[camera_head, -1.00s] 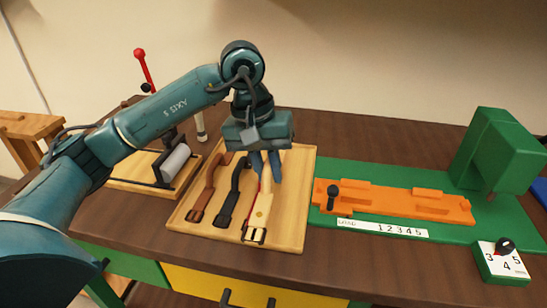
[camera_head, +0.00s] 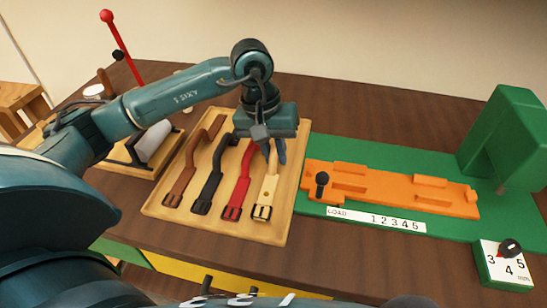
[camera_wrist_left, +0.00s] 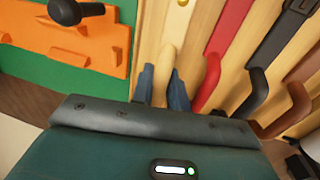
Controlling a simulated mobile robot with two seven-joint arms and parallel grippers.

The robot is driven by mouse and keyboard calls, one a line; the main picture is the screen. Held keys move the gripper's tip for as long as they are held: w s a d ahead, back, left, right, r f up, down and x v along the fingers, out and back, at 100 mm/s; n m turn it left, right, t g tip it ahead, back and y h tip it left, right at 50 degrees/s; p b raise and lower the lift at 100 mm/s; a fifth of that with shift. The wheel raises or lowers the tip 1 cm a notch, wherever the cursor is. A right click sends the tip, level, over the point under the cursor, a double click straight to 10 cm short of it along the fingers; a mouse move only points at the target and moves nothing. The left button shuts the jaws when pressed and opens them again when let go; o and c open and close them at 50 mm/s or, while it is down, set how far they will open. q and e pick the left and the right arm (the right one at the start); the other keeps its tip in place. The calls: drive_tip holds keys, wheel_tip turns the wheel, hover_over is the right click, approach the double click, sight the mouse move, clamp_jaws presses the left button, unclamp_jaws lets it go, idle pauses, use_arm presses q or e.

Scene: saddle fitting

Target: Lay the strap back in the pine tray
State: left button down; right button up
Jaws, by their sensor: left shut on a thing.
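The pine tray (camera_head: 288,203) lies on the bench with several straps side by side. A brown strap (camera_head: 181,182), a black strap (camera_head: 211,180) and a red strap (camera_head: 239,188) lie left of a cream strap (camera_head: 268,188) with a dark buckle. My left gripper (camera_head: 275,152) points down over the tray's right part and is shut on the cream strap near its far end. In the left wrist view, its fingers (camera_wrist_left: 164,88) flank the cream strap (camera_wrist_left: 170,45). I cannot tell whether this strap touches the tray floor. My right gripper is not in view.
Right of the tray is a green base (camera_head: 440,165) with an orange fixture (camera_head: 395,190), a black knob and a number strip. A green dial box (camera_head: 505,265) stands at the front right. A roller stand (camera_head: 150,145) and red-knobbed lever (camera_head: 118,40) are left.

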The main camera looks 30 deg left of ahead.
use_arm(q)
drive_tip(key=shift+f, duration=1.2)
drive_tip(key=c, duration=1.4)
unclamp_jaws()
drive_tip(key=shift+o, duration=0.2)
wheel_tip(320, 180, up, 12)
drive_tip(key=a, duration=0.2)
drive_tip(key=shift+s+b, duration=0.25)
drive_tip(key=shift+b, duration=0.1)
drive_tip(key=shift+a+f, duration=0.1)
